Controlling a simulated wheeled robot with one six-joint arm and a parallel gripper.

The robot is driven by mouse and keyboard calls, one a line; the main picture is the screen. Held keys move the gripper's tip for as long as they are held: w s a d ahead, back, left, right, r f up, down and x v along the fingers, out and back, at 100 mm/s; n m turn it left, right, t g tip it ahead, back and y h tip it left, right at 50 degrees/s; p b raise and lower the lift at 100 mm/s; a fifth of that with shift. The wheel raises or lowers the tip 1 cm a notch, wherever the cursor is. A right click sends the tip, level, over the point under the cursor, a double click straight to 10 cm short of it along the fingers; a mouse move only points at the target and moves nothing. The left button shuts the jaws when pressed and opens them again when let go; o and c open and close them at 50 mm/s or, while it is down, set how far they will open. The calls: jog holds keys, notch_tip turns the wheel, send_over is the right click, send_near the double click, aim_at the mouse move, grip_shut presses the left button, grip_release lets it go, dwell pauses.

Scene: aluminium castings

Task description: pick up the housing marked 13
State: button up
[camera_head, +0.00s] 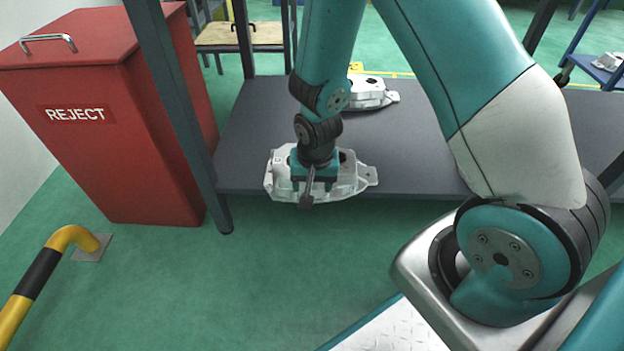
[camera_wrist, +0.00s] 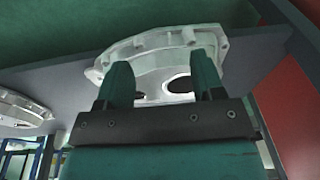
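A silvery cast housing (camera_head: 349,180) is at my gripper (camera_head: 312,188), at the front edge of the shelf, and its lower part shows against the green floor. In the wrist view the two teal fingers (camera_wrist: 162,82) stand apart, with part of the housing (camera_wrist: 150,52) between them.
The grey shelf (camera_head: 430,150) has bare room right of the housings. A dark post (camera_head: 172,90) stands at its left, beside a red REJECT bin (camera_head: 150,150). A yellow-and-black rail (camera_head: 38,275) is at lower left. A wooden-topped table (camera_head: 240,34) is behind.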

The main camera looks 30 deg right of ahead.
jog(key=shift+o, duration=0.8)
jog(key=w+d+r+n, duration=0.1)
jog(key=w+d+r, duration=0.2)
jog(key=d+r, duration=0.1)
jog(key=w+d+r+n+t+y, duration=0.1)
jog(key=w+d+r, duration=0.1)
jog(key=d+r, duration=0.3)
jog(key=shift+w+d+r, duration=0.25)
jog(key=shift+w+d, duration=0.15)
jog(key=shift+d, duration=0.35)
jog(key=b+x, duration=0.3)
jog(key=x, duration=0.2)
jog(key=b+x, duration=0.3)
jog(key=x, duration=0.3)
jog(key=b+x, duration=0.3)
jog(key=x, duration=0.3)
jog(key=shift+w+d, duration=0.1)
jog(key=shift+w, duration=0.25)
jog(key=shift+r, duration=0.1)
grip_shut()
jog(key=shift+w+r+t, duration=0.1)
jog(key=shift+t, duration=0.2)
